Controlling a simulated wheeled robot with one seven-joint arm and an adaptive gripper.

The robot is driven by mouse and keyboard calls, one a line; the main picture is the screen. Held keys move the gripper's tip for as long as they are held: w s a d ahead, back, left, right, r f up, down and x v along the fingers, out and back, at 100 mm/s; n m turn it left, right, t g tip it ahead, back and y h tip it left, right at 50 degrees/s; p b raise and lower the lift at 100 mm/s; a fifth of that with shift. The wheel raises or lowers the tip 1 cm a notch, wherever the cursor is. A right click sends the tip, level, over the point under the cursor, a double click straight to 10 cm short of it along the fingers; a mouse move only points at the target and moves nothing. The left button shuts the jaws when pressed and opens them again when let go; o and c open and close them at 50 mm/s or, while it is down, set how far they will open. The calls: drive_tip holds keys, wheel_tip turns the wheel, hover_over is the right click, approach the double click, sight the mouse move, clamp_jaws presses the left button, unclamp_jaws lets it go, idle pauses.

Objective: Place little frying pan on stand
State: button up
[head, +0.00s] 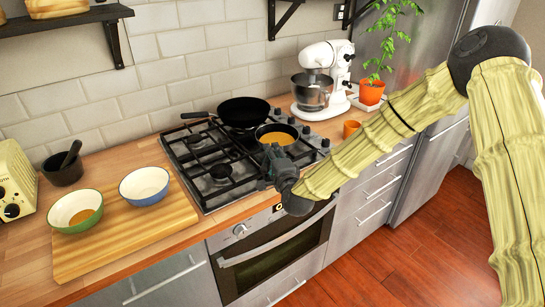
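The little frying pan (277,132) is dark, with an orange-brown inside, and sits over the right part of the black gas hob. Its handle is not clearly visible. My gripper (272,163) is dark and reaches over the front of the hob, just in front of the pan. Its fingers blend with the black grates, so I cannot tell whether they are open or touch the pan. A wooden board (125,247) lies on the counter left of the hob. I cannot tell which thing is the stand.
A larger black pan (243,110) stands behind the little one. A green bowl (75,211) and a blue bowl (144,185) stand on the board. A white mixer (316,78) and an orange mug (351,128) stand to the right. The hob's left front (220,172) is free.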

drive_tip(key=shift+f, duration=0.1)
drive_tip(key=v, duration=1.2)
drive_tip(key=s+d+f+n+g+h, duration=0.1)
drive_tip(key=s+d+f+n+g, duration=0.15)
drive_tip(key=s+f, duration=0.4)
drive_tip(key=s+d+f+n+g, duration=0.1)
drive_tip(key=s+f+n+g, duration=0.2)
drive_tip(key=f, duration=0.7)
drive_tip(key=s+d+f+n+g+h, duration=0.1)
drive_tip(key=s+d+f+n+g, duration=0.1)
drive_tip(key=s+f, duration=0.5)
drive_tip(key=s+d+f+n+g+h, duration=0.1)
drive_tip(key=s+d+f, duration=0.3)
drive_tip(key=s, duration=0.4)
drive_tip(key=s+d+f+n+g+h, duration=0.1)
drive_tip(key=s+d+f+n+g, duration=0.2)
drive_tip(key=s, duration=0.5)
drive_tip(key=s+d+f+n+g+h, duration=0.1)
drive_tip(key=s+d+f+n+g, duration=0.1)
drive_tip(key=s+d+f+g, duration=0.2)
drive_tip(key=s+d+f, duration=0.2)
drive_tip(key=s+d, duration=0.1)
drive_tip(key=s, duration=0.1)
drive_tip(key=shift+d+n, duration=0.2)
drive_tip(key=shift+n, duration=0.15)
